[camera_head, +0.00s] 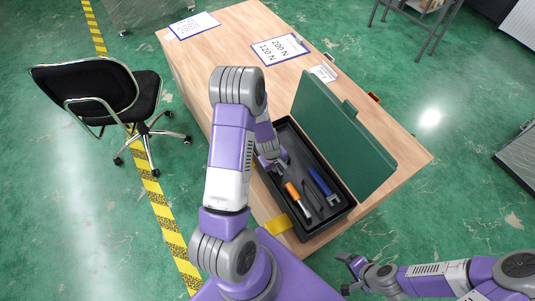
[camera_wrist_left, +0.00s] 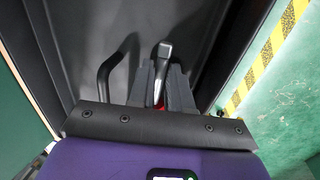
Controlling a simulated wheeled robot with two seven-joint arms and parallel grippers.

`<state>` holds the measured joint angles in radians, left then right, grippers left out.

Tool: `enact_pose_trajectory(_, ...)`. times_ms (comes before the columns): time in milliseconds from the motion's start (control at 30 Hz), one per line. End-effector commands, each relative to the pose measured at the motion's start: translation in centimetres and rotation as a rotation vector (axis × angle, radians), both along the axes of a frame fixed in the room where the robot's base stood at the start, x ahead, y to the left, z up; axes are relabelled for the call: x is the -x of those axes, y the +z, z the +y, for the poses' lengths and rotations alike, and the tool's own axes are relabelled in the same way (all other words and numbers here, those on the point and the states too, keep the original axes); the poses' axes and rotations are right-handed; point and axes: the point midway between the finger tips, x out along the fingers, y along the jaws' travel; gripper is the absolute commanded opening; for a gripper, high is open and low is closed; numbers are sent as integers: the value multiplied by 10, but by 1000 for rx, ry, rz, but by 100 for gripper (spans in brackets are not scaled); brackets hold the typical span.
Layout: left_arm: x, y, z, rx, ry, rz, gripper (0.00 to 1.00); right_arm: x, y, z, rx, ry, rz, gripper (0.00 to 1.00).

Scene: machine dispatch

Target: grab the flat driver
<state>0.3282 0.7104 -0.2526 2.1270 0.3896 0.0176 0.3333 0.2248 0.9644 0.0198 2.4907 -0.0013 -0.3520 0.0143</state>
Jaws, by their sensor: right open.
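An orange-handled driver (camera_head: 292,190) lies in the black tray of the toolbox (camera_head: 327,228). Its metal end points to the near side. In the left wrist view its metal end (camera_wrist_left: 165,50) shows beyond my fingertips, and a bit of reddish handle shows between the fingers. My left gripper (camera_head: 277,165) is inside the tray, at the far end of the handle, its fingers a little apart. The head view shows a gap between fingers and handle; contact is unclear. My right gripper (camera_head: 348,274) is open and empty, off the table at the near right.
A black bent hex key (camera_head: 316,194) lies beside the driver, also in the left wrist view (camera_wrist_left: 110,65). A blue-handled tool (camera_head: 320,182) lies right of it. The green lid (camera_head: 340,135) stands open on the right. Clipboards (camera_head: 280,49) lie on the far table.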

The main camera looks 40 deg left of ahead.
Motion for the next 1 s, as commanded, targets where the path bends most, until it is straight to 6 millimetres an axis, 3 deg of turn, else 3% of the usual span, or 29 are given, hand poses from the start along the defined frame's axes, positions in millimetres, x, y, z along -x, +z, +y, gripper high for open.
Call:
enact_pose_trajectory(100, 0, 1, 0, 0, 0, 0, 18, 0, 0, 0, 0, 0, 0, 89)
enact_pose_trajectory(233, 0, 1, 0, -1, 0, 0, 0, 0, 0, 0, 0, 0, 0, 89)
enact_pose_trajectory(633, 0, 5, 0, -2, -1, -2, 0, 0, 2, 0, 0, 0, 0, 89)
enact_pose_trajectory(767, -1, 24, 0, -2, -2, -4, 0, 0, 7, 0, 0, 0, 0, 89)
enact_pose_trajectory(1000, -1, 74, 0, -4, -3, -4, 0, 0, 24, 0, 0, 0, 0, 89)
